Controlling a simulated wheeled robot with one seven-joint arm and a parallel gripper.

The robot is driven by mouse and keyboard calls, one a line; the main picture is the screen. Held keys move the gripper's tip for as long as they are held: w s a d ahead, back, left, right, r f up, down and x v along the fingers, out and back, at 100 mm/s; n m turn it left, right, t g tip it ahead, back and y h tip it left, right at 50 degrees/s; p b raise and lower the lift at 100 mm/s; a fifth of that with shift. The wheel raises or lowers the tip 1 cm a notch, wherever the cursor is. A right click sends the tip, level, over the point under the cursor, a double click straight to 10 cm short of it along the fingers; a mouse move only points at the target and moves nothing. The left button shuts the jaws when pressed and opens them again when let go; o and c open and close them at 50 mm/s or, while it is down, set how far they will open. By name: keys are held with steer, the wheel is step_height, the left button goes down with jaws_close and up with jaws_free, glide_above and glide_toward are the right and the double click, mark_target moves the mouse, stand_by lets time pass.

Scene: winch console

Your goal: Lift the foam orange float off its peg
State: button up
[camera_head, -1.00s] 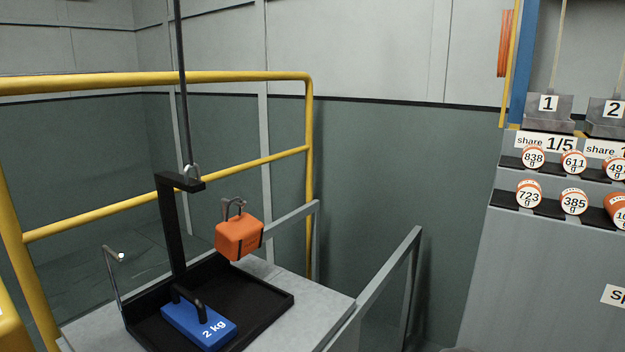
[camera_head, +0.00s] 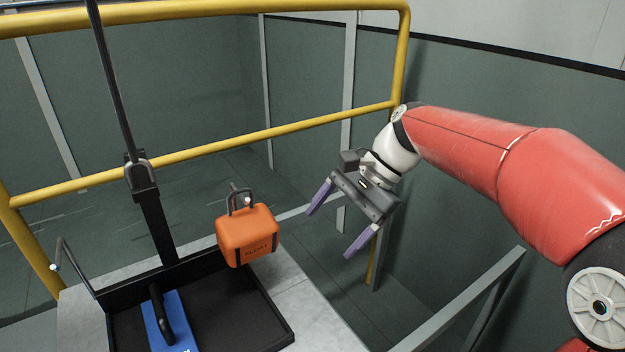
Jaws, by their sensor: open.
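The orange float (camera_head: 247,238) is a rounded block with dark straps and the word FLOAT on its front. Its dark loop handle (camera_head: 241,200) stands on top, and a peg (camera_head: 234,188) with a pale tip shows at the loop. The float hangs above the right part of the black tray. My gripper (camera_head: 334,226) is to the right of the float, apart from it. Its two purple fingers are spread wide with nothing between them.
A black tray (camera_head: 262,318) on a grey platform holds a blue weight (camera_head: 170,325) with a dark handle. A black post (camera_head: 157,228) and hanging rod stand left of the float. Yellow railing (camera_head: 285,129) runs behind, and a grey rail (camera_head: 455,305) stands at lower right.

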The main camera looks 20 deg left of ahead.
mark_target(266, 212)
steer(key=w+a+r+m+g+y+p, duration=0.1)
steer(key=w+a+r+g+y, duration=0.2)
steer(key=a, duration=0.4)
steer(key=shift+g, duration=0.7)
steer(key=shift+b+x, duration=1.85)
steer(key=shift+x, duration=1.95)
steer(key=shift+f, duration=0.2)
steer(key=c, duration=0.8)
steer(key=shift+o, duration=0.2)
steer(key=shift+r, duration=0.1)
steer(key=shift+r+p, duration=1.05)
steer(key=shift+p, duration=0.3)
steer(key=shift+d, duration=0.1)
